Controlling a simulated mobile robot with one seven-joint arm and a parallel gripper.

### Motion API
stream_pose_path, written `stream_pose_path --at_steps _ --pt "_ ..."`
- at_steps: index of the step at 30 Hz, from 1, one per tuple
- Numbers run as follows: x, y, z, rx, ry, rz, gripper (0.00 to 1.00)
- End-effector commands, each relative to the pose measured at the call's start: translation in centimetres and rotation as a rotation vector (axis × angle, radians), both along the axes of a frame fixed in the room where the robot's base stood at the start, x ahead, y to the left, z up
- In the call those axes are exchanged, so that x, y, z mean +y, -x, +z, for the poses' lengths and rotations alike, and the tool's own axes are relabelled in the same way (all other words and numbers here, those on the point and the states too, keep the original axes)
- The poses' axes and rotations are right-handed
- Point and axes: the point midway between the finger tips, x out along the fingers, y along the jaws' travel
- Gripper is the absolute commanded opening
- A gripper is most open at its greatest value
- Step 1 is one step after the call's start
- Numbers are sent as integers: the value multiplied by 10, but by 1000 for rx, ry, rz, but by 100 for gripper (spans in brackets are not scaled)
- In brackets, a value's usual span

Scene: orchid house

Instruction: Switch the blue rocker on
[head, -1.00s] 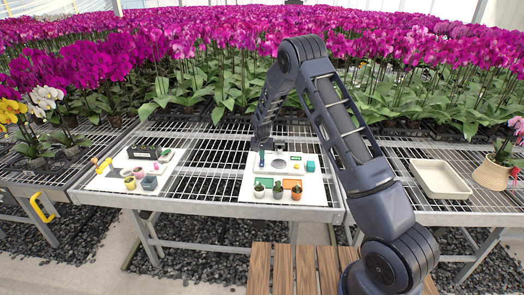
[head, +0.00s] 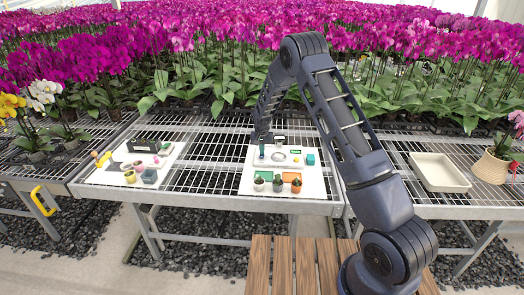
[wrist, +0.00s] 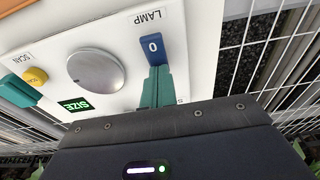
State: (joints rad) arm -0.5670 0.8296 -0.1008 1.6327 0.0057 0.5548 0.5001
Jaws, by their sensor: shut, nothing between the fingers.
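The blue rocker (wrist: 153,47), marked 0 and labelled LAMP, sits on a white control panel (wrist: 115,20) in the wrist view. My gripper (wrist: 156,92) is shut, its teal fingertips over the rocker's near end and hiding that part. They look to be touching or very close to it; I cannot tell which. In the head view my gripper (head: 262,151) points down at the left part of the white board (head: 250,187), and the rocker is too small to make out there.
Beside the rocker are a silver dial (wrist: 96,70), a yellow button (wrist: 36,76) and a green SIZE display (wrist: 74,106). A beige tray (head: 439,172) stands further right.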

Motion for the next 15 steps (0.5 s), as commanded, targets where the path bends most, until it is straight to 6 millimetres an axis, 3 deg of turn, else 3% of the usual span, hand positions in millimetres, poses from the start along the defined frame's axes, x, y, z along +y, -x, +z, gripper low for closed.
stream_pose_path --at_steps 15 --pt "1 18 2 4 1 1 0"
